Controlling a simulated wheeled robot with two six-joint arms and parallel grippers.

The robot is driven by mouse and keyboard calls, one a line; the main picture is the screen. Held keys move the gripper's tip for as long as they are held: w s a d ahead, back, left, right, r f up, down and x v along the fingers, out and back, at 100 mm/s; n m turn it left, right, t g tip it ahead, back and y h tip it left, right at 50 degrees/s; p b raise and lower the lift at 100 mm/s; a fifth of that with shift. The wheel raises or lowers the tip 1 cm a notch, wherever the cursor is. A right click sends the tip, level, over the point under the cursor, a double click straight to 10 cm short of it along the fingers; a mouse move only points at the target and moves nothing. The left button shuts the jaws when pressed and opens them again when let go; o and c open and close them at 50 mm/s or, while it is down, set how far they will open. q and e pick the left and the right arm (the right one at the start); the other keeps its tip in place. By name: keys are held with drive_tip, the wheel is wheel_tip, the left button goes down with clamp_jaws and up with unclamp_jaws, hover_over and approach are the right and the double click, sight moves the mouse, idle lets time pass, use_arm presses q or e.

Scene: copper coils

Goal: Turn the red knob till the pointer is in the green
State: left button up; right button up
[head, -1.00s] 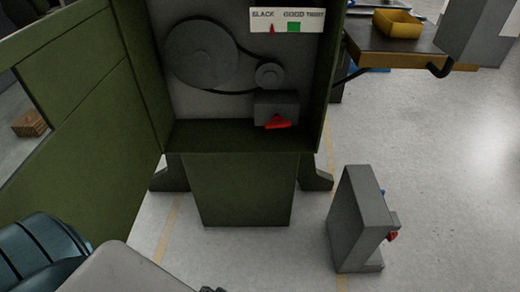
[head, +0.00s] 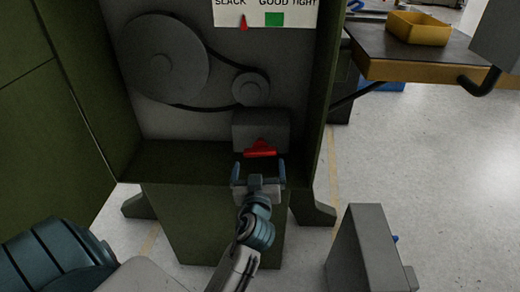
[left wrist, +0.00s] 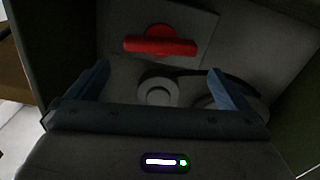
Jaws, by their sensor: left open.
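The red knob (head: 260,150) is a bar-shaped handle on the front of a grey block (head: 273,130) inside the green cabinet. It also shows in the left wrist view (left wrist: 160,46), ahead of the fingers. The gauge (head: 226,13) at the top reads SLACK, GOOD, TIGHT. Its red pointer (head: 243,22) stands under SLACK, left of the green patch (head: 274,19). My left gripper (head: 258,170) is open and empty just below and in front of the knob, with its two fingers spread and apart from it. My right gripper is out of view.
Two grey pulleys (head: 165,62) with a black belt sit behind, left of the block. A cabinet wall (head: 325,110) stands to the right and an open green door (head: 60,120) to the left. A grey box (head: 362,250) stands on the floor at right.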

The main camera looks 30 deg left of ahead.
sight(260, 154)
use_arm(q)
drive_tip(key=p+x, duration=0.1)
drive_tip(key=x, duration=0.8)
drive_tip(key=shift+w+a+f, duration=0.1)
drive_tip(key=shift+w, duration=0.15)
drive_tip(key=shift+c, duration=0.2)
drive_tip(key=c, duration=0.7)
